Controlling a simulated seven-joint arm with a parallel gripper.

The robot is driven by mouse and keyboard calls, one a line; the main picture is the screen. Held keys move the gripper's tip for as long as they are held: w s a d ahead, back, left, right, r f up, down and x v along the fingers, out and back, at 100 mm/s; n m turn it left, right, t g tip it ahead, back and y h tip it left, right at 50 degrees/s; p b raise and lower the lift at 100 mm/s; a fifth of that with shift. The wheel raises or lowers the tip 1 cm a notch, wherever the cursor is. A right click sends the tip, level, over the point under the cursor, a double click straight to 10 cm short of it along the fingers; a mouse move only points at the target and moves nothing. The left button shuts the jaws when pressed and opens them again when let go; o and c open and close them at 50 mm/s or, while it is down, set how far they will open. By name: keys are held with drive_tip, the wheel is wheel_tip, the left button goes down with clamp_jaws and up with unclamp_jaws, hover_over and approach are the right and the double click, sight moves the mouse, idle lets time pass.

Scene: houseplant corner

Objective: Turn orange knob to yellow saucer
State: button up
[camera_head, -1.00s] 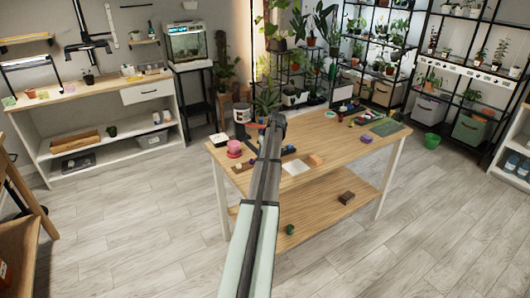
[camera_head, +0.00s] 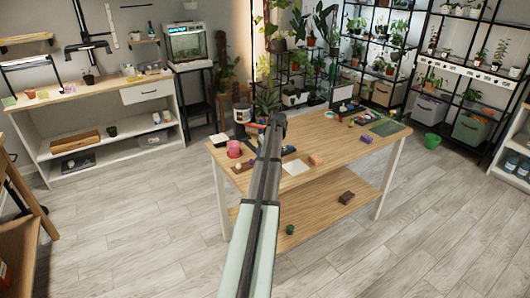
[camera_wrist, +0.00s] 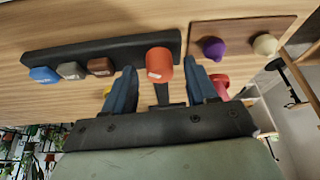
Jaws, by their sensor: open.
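The orange knob (camera_wrist: 159,63) stands at the right end of a black bar (camera_wrist: 105,47) in the wrist view, with a small pale label on its face. My gripper (camera_wrist: 162,82) is open, with its two blue-grey fingers on either side of the orange knob's lower part. I cannot tell whether they touch it. A small bit of something yellow (camera_wrist: 107,92) shows beside the left finger, mostly hidden; I cannot tell whether it is the yellow saucer. In the head view my own arm hides the gripper and the knob.
Blue (camera_wrist: 44,75), grey (camera_wrist: 71,70) and brown (camera_wrist: 101,66) knobs share the bar. A purple knob (camera_wrist: 214,48) and a cream knob (camera_wrist: 265,45) sit on a brown board (camera_wrist: 240,27). A red object (camera_wrist: 221,82) is by the right finger. A pink pot (camera_head: 234,149) stands on the wooden table (camera_head: 345,150).

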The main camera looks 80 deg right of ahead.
drive_tip(key=v, duration=1.3)
drive_tip(key=shift+a, duration=0.1)
